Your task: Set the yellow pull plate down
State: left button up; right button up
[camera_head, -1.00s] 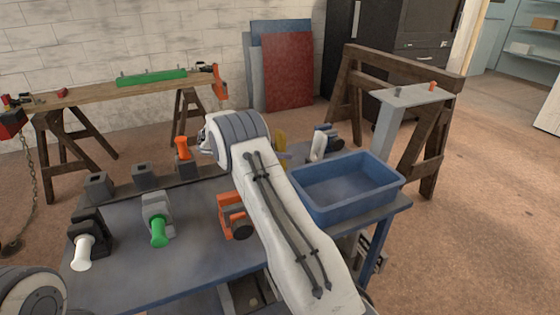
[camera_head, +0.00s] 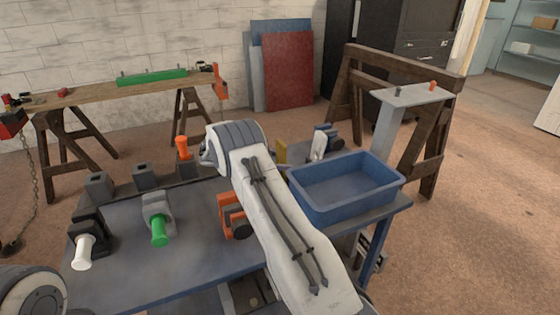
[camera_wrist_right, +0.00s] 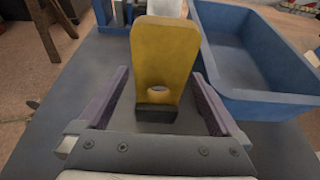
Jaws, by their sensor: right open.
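The yellow pull plate (camera_wrist_right: 165,52) stands roughly upright in the right wrist view, with a round hole low in it and a dark block at its foot. In the head view only a strip of the plate (camera_head: 281,152) shows beside my right arm. My right gripper (camera_wrist_right: 160,76) is open, its purple fingers on either side of the plate with visible gaps. The plate's foot appears to rest on the blue-grey bench (camera_wrist_right: 52,125). My left gripper is out of view.
A blue bin (camera_head: 346,190) stands close to the right of the plate. A blue and white tool (camera_head: 322,142) sits behind it. An orange clamp-like piece (camera_head: 233,215), a green-handled one (camera_head: 159,218) and a white-handled one (camera_head: 86,242) stand on the bench's left half.

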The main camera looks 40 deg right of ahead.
jog(key=v, duration=1.1)
jog(key=shift+a+b, duration=0.3)
jog(key=shift+a, duration=0.1)
jog(key=s+a+r+m+t+y, duration=0.15)
jog(key=s+a+y, duration=0.25)
jog(key=s+a, duration=0.5)
jog(key=s+a+r+m+t+y, duration=0.1)
jog(key=s+a+r+t+y, duration=0.3)
jog(key=a, duration=0.9)
jog(key=s+a+f+m+y, duration=0.1)
jog(key=s+a+m+y, duration=0.1)
jog(key=s, duration=0.6)
jog(key=s+a+f+m+g+y, duration=0.1)
jog(key=s+a, duration=0.3)
jog(key=s, duration=0.5)
jog(key=s+a+f+m+g+y, duration=0.1)
jog(key=s+a+f+m+y, duration=0.1)
jog(key=s, duration=0.6)
jog(key=shift+s+a+f+m+y, duration=0.35)
jog(key=shift+a+y, duration=0.35)
jog(key=shift+a, duration=0.3)
